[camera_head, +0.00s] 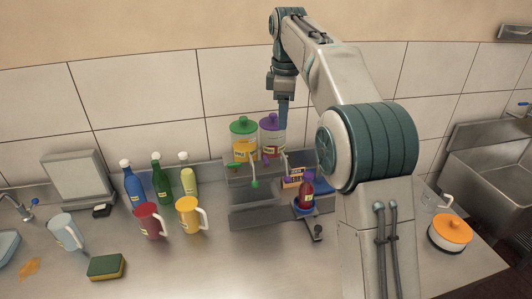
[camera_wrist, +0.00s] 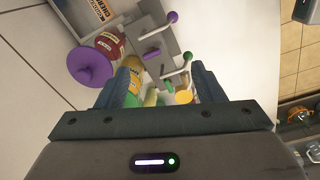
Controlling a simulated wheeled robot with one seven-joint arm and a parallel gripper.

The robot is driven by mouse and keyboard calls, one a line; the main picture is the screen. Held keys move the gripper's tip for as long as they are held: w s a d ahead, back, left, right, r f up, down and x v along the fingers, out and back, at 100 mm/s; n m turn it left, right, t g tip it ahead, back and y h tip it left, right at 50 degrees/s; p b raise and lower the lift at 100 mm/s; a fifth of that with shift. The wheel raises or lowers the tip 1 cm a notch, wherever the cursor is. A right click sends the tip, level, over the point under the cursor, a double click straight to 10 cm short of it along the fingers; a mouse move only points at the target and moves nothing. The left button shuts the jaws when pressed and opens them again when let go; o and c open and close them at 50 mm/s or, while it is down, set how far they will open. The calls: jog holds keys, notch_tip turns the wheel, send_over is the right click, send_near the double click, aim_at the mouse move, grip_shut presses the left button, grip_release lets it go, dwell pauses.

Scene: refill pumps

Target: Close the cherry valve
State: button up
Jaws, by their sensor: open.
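Two jars stand on the dispenser: one with a purple lid and red contents (camera_head: 272,140), and one with a green lid and yellow contents (camera_head: 243,138). In the wrist view, the purple lid (camera_wrist: 90,66) is at left. Two pale levers there end in a purple knob (camera_wrist: 173,17) and a green knob (camera_wrist: 188,57); each valve also carries a coloured piece. A sign (camera_wrist: 98,10) at the top left seems to read CHERRY. My gripper (camera_head: 284,124) is open and empty beside the purple-lidded jar; its fingers (camera_wrist: 165,78) also show in the wrist view. Contact is unclear.
A red bottle (camera_head: 307,190) stands on a blue stand right of the grey tray (camera_head: 257,212). Several bottles, a red mug (camera_head: 149,220) and a yellow mug (camera_head: 187,214) stand to the left. A green sponge (camera_head: 106,266) lies in front. The front middle counter is clear.

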aim_at(266, 159)
jog(key=w+a+f+n, duration=0.2)
jog(key=w+a+n, duration=0.2)
jog(key=a, duration=0.1)
jog(key=shift+g, duration=0.4)
jog(key=f+b, duration=0.1)
jog(key=f, duration=0.6)
jog(key=f+b, duration=0.1)
jog(key=f, duration=0.6)
jog(key=shift+s+d, duration=0.15)
jog(key=shift+s, duration=0.05)
jog(key=c, duration=1)
